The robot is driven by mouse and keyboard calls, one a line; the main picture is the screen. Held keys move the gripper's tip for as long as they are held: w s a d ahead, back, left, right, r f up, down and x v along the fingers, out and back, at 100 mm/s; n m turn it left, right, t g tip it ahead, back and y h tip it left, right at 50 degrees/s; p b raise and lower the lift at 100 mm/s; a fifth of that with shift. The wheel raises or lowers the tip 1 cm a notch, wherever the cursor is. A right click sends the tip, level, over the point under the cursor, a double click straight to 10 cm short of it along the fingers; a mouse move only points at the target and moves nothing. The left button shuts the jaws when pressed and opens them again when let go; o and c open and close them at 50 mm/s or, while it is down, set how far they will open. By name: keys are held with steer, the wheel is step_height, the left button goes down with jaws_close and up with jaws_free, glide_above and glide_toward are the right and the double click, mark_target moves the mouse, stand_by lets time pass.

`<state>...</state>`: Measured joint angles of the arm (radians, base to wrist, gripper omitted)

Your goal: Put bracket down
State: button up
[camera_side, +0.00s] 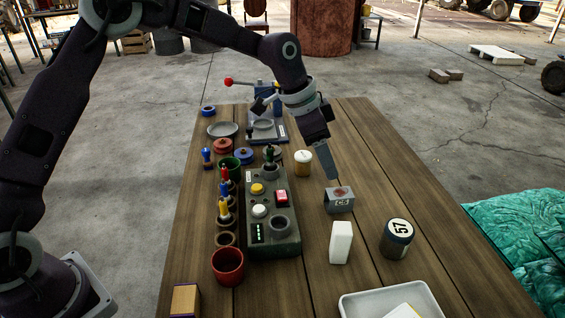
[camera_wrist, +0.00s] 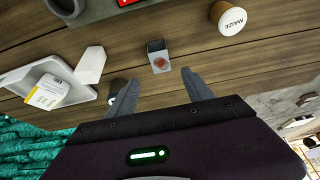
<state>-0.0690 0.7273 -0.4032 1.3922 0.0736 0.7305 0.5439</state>
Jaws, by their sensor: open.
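The bracket (camera_side: 339,200), which I take to be the small grey block with a reddish-brown patch and a marking on its front, sits on the wooden table in the side view. It also shows in the wrist view (camera_wrist: 157,47), just beyond the gap between the fingertips. My gripper (camera_side: 334,178) points down above and just behind the block in the side view. In the wrist view my gripper (camera_wrist: 160,76) has its two fingers spread apart, with nothing between them. Whether a finger touches the block is hard to tell.
A green control box (camera_side: 285,236) stands left of the block. A lidded jar (camera_side: 303,163) stands behind left. Bare table lies to the right.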

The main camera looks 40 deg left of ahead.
steer(key=s+a+r+n+t+y, duration=0.1)
steer(key=s+a+r+n+y, duration=0.1)
steer(key=s+a+r, duration=0.6)
steer(key=s+a+r+n+t+y, duration=0.15)
steer(key=s+r, duration=0.35)
steer(key=s, duration=0.7)
steer(key=s+a+f+n, duration=0.1)
steer(key=s+a+n, duration=0.1)
steer(key=s, duration=0.6)
steer(key=s+a+f+n, duration=0.1)
steer(key=s+n, duration=0.2)
steer(key=s, duration=0.5)
steer(key=shift+a+f, duration=0.3)
steer(key=shift+a, duration=0.1)
